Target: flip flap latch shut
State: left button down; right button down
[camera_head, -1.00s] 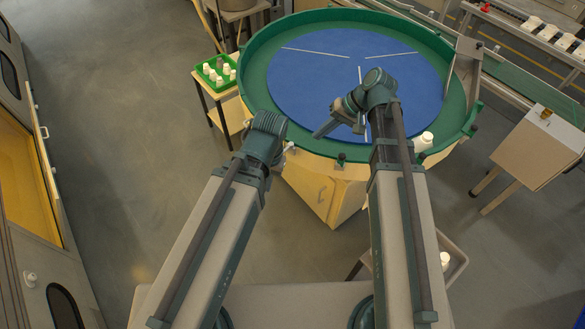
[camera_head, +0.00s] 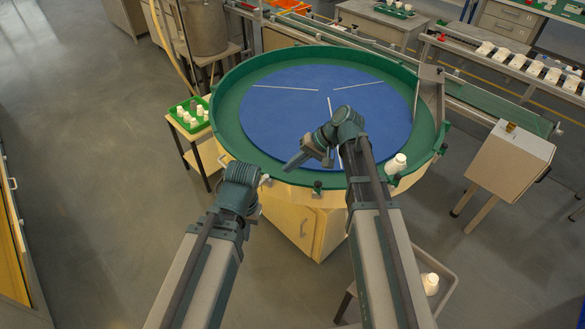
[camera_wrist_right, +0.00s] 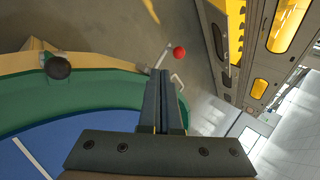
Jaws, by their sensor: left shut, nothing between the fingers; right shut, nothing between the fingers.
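A pale lever (camera_wrist_right: 161,56) with a red ball knob (camera_wrist_right: 180,53) shows beyond the rim in the right wrist view and seems to be the latch. In the head view a small pale piece (camera_head: 265,179), possibly the same lever, shows beside my left gripper (camera_head: 240,178). That gripper's fingers are hidden by its wrist. My right gripper (camera_head: 290,165) is shut and empty above the near part of the blue disc, pointing left. In the right wrist view its closed fingers (camera_wrist_right: 162,100) lie below the lever; contact cannot be told. Which part is the flap is unclear.
A green-rimmed round table (camera_head: 238,143) with a blue disc (camera_head: 300,105) fills the middle. A white bulb-like piece (camera_head: 397,163) stands at its right edge. A black knob (camera_wrist_right: 58,67) sits on the rim. A green tray (camera_head: 180,122) of white pieces stands left.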

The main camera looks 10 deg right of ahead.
aim_at(265, 178)
jog(key=shift+w+a+f+b, duration=0.2)
jog(key=shift+a+f+b, duration=0.6)
jog(key=shift+a, duration=0.5)
jog(key=shift+w+a+f+b, duration=0.15)
jog(key=shift+a+f+b, duration=0.4)
jog(key=shift+a+f, duration=0.6)
jog(key=shift+w+a+f+b, duration=0.2)
jog(key=shift+a+f+b, duration=0.5)
jog(key=shift+a, duration=0.75)
jog(key=shift+a, duration=0.1)
